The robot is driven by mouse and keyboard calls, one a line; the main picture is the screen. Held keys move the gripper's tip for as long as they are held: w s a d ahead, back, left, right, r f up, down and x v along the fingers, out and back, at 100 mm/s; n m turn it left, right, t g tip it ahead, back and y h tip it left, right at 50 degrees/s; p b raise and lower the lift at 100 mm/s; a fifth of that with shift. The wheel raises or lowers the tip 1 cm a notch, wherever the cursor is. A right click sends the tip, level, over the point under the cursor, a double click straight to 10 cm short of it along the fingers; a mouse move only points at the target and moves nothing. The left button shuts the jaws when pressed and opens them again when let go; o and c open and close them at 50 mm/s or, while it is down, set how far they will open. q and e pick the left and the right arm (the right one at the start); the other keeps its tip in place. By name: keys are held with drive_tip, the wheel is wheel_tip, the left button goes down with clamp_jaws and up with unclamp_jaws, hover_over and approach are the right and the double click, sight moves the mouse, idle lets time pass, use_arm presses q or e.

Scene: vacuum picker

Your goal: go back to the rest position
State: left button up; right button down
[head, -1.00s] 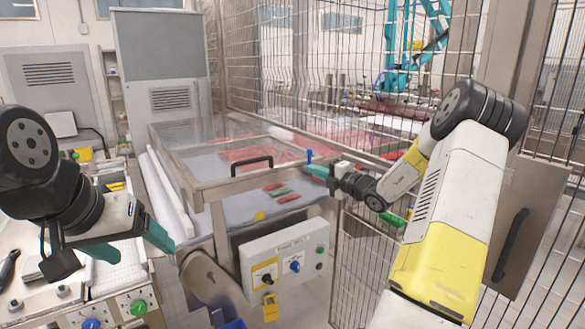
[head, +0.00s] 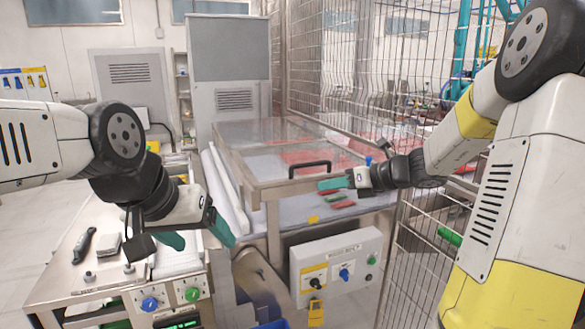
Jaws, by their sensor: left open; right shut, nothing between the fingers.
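My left gripper (head: 198,238) has teal fingers, is open and empty, and hangs over the right part of the workbench at the left. My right gripper (head: 334,184) has teal fingers that are shut with nothing between them. It shows in front of the clear-lidded machine (head: 262,192), just right of the lid's black handle (head: 310,168). I cannot tell whether it touches the machine. Both arms are bent at black joints.
The workbench (head: 60,270) with knobs and a dark-handled tool (head: 84,245) stands at the left. A control box (head: 338,268) with a yellow padlock (head: 315,312) hangs on the machine's front. Wire fencing (head: 410,270) rises at the right. Red and green pieces (head: 330,196) lie on the machine's bed.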

drive_tip(key=s+a+r+n+g+h, duration=0.1)
drive_tip(key=s+a+n+g+h, duration=0.2)
drive_tip(key=s+n, duration=0.6)
drive_tip(key=s+d+n+t+h, duration=0.1)
drive_tip(key=s+d+n+h, duration=0.2)
drive_tip(key=s+n, duration=0.5)
drive_tip(key=s+d+r+n+h, duration=0.1)
drive_tip(key=s+d+n+h, duration=0.1)
drive_tip(key=s+n, duration=0.6)
drive_tip(key=n+h, duration=0.1)
drive_tip(key=n, duration=0.3)
drive_tip(key=shift+s+d+n+t, duration=0.25)
drive_tip(key=shift+d+n+t, duration=0.15)
drive_tip(key=shift+r, duration=0.1)
